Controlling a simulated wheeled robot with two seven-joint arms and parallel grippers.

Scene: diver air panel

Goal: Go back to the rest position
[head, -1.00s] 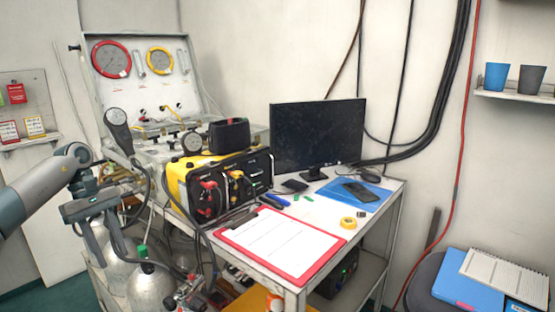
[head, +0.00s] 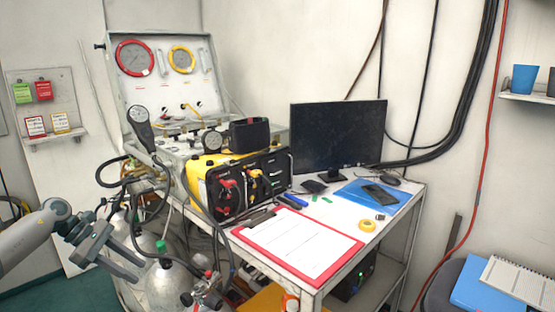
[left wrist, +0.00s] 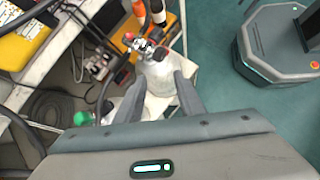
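My left gripper (head: 128,256) is at the lower left of the head view, in front of the gas cylinders and left of the table. Its two fingers stand apart with nothing between them. In the left wrist view the open fingers (left wrist: 160,95) point down over a silver cylinder (left wrist: 160,75) below. The air panel case (head: 122,88), with a red-rimmed and a yellow-rimmed gauge, stands open at the back left. A yellow and black box (head: 205,175) with valves and hoses sits in front of it. My right gripper is not in view.
The table holds a red clipboard (head: 300,245), a monitor (head: 338,135), a blue folder (head: 365,205) and yellow tape (head: 367,225). Silver cylinders (head: 172,285) and looped hoses crowd the space beside my left gripper. Green floor (head: 45,288) shows at the lower left.

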